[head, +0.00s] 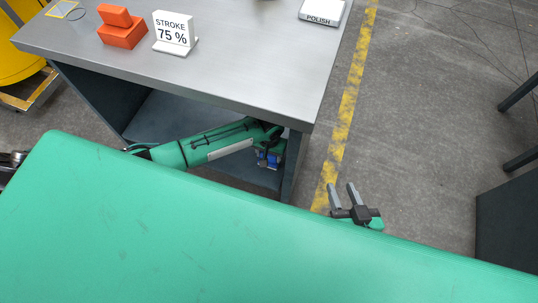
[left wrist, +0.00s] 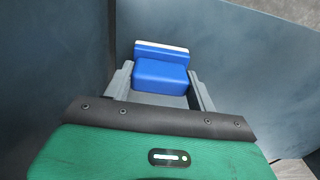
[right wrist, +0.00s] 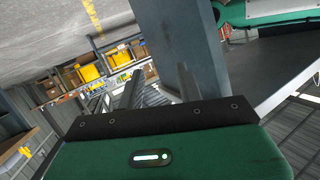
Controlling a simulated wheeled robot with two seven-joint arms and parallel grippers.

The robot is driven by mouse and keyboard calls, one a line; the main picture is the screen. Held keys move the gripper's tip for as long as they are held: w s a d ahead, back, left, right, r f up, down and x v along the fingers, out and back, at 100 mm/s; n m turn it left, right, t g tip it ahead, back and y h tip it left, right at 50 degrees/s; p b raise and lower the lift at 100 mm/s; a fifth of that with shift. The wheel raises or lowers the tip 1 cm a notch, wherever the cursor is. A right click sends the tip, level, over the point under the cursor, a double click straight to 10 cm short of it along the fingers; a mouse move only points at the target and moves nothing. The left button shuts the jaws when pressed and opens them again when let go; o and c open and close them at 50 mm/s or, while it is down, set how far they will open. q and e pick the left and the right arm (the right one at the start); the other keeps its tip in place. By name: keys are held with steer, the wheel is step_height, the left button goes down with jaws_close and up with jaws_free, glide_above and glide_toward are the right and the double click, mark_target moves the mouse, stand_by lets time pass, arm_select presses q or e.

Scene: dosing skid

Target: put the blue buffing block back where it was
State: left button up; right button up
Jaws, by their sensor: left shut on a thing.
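The blue buffing block (left wrist: 160,75) is held between the two fingers of my left gripper (left wrist: 161,88), with a pale strip along its far edge. In the head view the block (head: 268,161) shows in the space under the steel table, near the table's right leg. My left gripper (head: 267,153) is shut on it there, above the lower shelf (head: 165,118). I cannot tell whether the block touches the shelf. My right gripper (head: 344,193) is open and empty, right of the table over the floor; its fingers also show apart in the right wrist view (right wrist: 160,88).
On the steel table top (head: 235,60) stand an orange block (head: 122,31), a "STROKE 75 %" sign (head: 174,35) and a "POLISH" plate (head: 322,11). Dark panels (left wrist: 235,45) close in around my left gripper.

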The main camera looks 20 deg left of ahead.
arm_select(q)
steer(key=shift+f, duration=0.1)
arm_select(e)
steer(key=shift+r, duration=0.1)
arm_select(q)
steer(key=o, duration=0.9)
steer(key=shift+r, duration=0.5)
steer(key=shift+r+p, duration=1.9)
steer(key=shift+r, duration=3.6)
arm_select(e)
steer(key=s+d+f+g+h, duration=0.1)
steer(key=d+g+h, duration=0.2)
steer(key=d, duration=0.3)
steer(key=shift+s+d+g, duration=0.15)
steer(key=shift+s+g, duration=0.1)
steer(key=shift+g, duration=0.65)
